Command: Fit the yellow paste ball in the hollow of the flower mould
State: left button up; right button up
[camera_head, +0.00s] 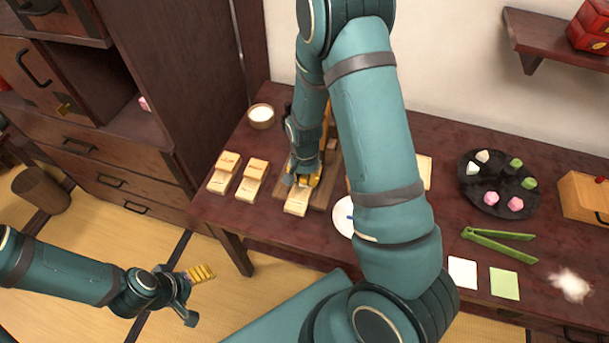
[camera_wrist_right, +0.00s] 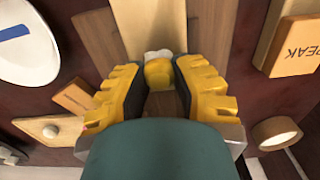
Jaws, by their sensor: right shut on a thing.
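My right gripper (camera_head: 303,180) is low over the wooden board on the table. In the right wrist view its yellow-padded fingers (camera_wrist_right: 160,85) are shut on the small yellow paste ball (camera_wrist_right: 158,74). A whitish patch shows at the ball's far side; I cannot tell what it is. A pale wooden block (camera_head: 297,202), perhaps the flower mould, lies just in front of the gripper; it also shows in the wrist view (camera_wrist_right: 150,22). Its hollow cannot be made out, nor whether the ball touches it. My left gripper (camera_head: 193,293) is open and empty, away from the table.
Two pale labelled blocks (camera_head: 224,172) (camera_head: 252,180) stand left of the board. A white bowl (camera_head: 261,116) is behind them. A white plate (camera_head: 342,217) is partly hidden by my right arm. A dark plate (camera_head: 489,190) of sweets and green tongs (camera_head: 497,240) lie right.

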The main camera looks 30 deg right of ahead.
jog(key=o, duration=0.8)
jog(key=shift+r, duration=0.1)
jog(key=shift+r+p, duration=2.95)
jog(key=shift+r, duration=0.45)
